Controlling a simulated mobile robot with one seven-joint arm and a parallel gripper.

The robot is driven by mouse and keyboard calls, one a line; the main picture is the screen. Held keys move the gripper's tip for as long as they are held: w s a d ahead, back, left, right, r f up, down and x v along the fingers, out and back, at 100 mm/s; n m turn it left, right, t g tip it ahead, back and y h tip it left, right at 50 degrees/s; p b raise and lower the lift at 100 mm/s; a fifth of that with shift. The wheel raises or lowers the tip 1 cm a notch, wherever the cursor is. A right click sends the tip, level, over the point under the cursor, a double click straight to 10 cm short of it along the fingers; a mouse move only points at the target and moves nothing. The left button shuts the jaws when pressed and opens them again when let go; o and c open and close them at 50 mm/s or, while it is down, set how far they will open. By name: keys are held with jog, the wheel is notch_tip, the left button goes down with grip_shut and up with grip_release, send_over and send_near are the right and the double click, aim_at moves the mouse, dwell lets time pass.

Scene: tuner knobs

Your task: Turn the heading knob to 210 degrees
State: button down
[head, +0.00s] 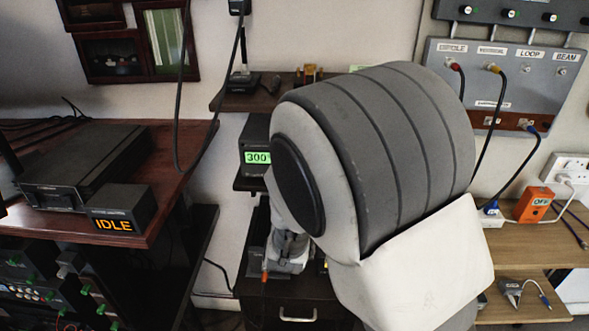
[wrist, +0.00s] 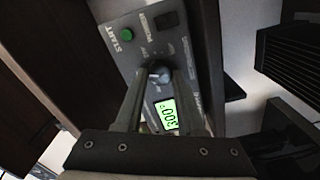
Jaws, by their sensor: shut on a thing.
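The knob (wrist: 158,74), which I take to be the heading knob, is small, round and grey with a pale mark. It sits on a grey control panel (wrist: 135,55) in the wrist view. My gripper (wrist: 155,82) has its two dark fingers on either side of it, shut on it. A green lit display (wrist: 166,114) on the panel reads 300, upside down in this view. Small labels by the knob are too blurred to read. In the head view, a black box with a green display (head: 257,157) also reads 300. My arm hides the knob there.
The panel has a green button (wrist: 126,34) marked START and a dark square part (wrist: 166,20). At left, a black box with an orange IDLE display (head: 113,225) stands on a brown desk. A cabled wall panel (head: 500,75) and a wooden shelf (head: 540,255) are at right.

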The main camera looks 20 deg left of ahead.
jog(key=shift+r, duration=0.1)
jog(key=c, duration=0.5)
grip_release()
